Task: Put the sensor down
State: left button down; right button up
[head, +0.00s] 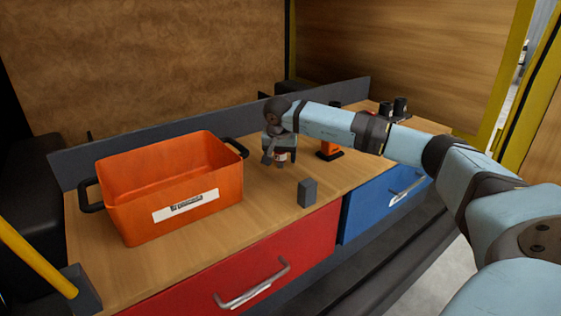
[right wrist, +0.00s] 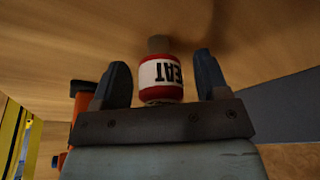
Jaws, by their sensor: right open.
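The sensor is a small red and white cylinder (right wrist: 161,78) with black lettering ending in "EAT", upside down in the right wrist view. It is between the two fingers of my right gripper (right wrist: 162,82), with a gap on each side. In the head view my right gripper (head: 280,152) points down at the wooden bench top behind the grey block, and only a little of the sensor (head: 283,157) shows there, low between the fingers. My right gripper is open. My left gripper is in neither view.
An orange bin (head: 205,219) with dark handles stands left on the bench (head: 255,210). A small grey block (head: 307,193) stands nearer the front edge. An orange and black object (head: 329,148) and dark cylinders (head: 399,106) stand to the right. Bare wood lies between bin and block.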

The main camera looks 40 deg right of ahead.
jog(key=shift+w+f, duration=0.1)
jog(key=shift+f, duration=0.15)
jog(key=c, duration=1.1)
jog(key=shift+r, duration=0.2)
pick_arm(q)
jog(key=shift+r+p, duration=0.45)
jog(key=shift+p, duration=0.6)
pick_arm(e)
notch_tip(320, 180, up, 20)
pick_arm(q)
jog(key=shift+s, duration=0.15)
pick_arm(e)
jog(key=shift+f, duration=0.2)
